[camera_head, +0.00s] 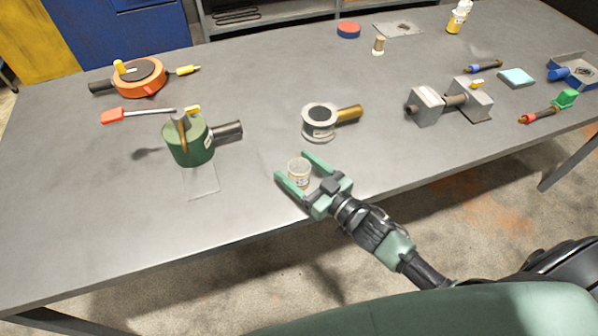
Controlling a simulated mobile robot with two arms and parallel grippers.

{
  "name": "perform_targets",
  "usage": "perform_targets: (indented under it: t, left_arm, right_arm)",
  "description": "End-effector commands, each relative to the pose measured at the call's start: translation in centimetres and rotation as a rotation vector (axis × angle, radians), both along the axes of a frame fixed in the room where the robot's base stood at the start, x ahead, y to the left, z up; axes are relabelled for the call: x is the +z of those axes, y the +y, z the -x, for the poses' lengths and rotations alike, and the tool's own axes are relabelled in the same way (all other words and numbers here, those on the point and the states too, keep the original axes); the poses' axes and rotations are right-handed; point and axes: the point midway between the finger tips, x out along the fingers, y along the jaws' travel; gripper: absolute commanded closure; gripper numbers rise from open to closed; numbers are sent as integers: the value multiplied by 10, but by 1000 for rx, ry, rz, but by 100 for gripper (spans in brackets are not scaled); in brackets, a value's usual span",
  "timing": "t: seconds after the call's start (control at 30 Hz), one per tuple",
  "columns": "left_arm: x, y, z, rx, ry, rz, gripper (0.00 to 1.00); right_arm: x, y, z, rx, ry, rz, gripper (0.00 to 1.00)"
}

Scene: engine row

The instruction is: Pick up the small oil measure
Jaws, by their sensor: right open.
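The small oil measure (299,171) looks like a small clear cup with markings and yellowish contents. It stands upright on the grey table near its front edge. My right gripper (297,168) is open, with its two green fingers on either side of the measure. I cannot tell whether either finger touches it. My left gripper is not in view.
A round metal part with a brass handle (320,122) lies just behind the gripper. A grey vice-like block (425,106) is to the right. The table's (90,210) front left is clear.

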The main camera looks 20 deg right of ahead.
Motion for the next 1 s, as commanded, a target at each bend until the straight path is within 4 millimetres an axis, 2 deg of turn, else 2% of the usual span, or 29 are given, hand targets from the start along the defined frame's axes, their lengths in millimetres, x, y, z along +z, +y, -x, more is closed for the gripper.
perform_targets:
  t: [0.13,0.4,0.43,0.67,1.0]
  left_arm:
    - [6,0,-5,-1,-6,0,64]
    - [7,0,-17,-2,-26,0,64]
    - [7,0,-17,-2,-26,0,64]
    - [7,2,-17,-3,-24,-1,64]
    - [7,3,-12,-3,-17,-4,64]
  right_arm:
    - [2,8,-17,0,0,-2,29]
    - [0,11,-21,1,1,0,29]
    - [0,11,-21,1,1,0,32]
    - [0,10,-20,1,1,0,96]
    - [4,10,-21,1,0,0,96]
